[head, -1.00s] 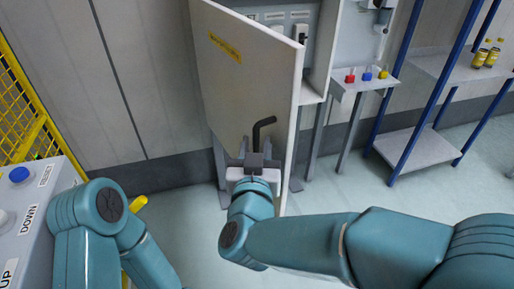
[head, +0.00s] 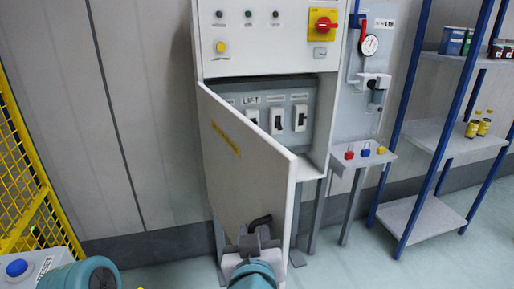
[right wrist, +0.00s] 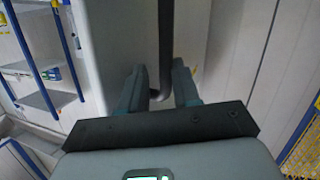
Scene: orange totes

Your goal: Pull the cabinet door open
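The cabinet door (head: 235,160) is off-white with a yellow label and stands partly open, its free right edge swung toward me. Switches show inside the cabinet (head: 202,45). A dark bent handle (head: 262,220) is on the door's outer face, low near the free edge. My right gripper (head: 250,243) is at this handle. In the right wrist view the handle (right wrist: 166,50) runs down between the spread fingers of the right gripper (right wrist: 159,88), with a gap beside it. Contact is unclear. My left gripper is out of view.
A small shelf (head: 365,160) with red, blue and yellow items is right of the cabinet. A blue-post rack (head: 425,180) stands farther right. A yellow mesh fence (head: 30,180) and a box with a blue button (head: 40,262) are at the left. Floor is free below the rack.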

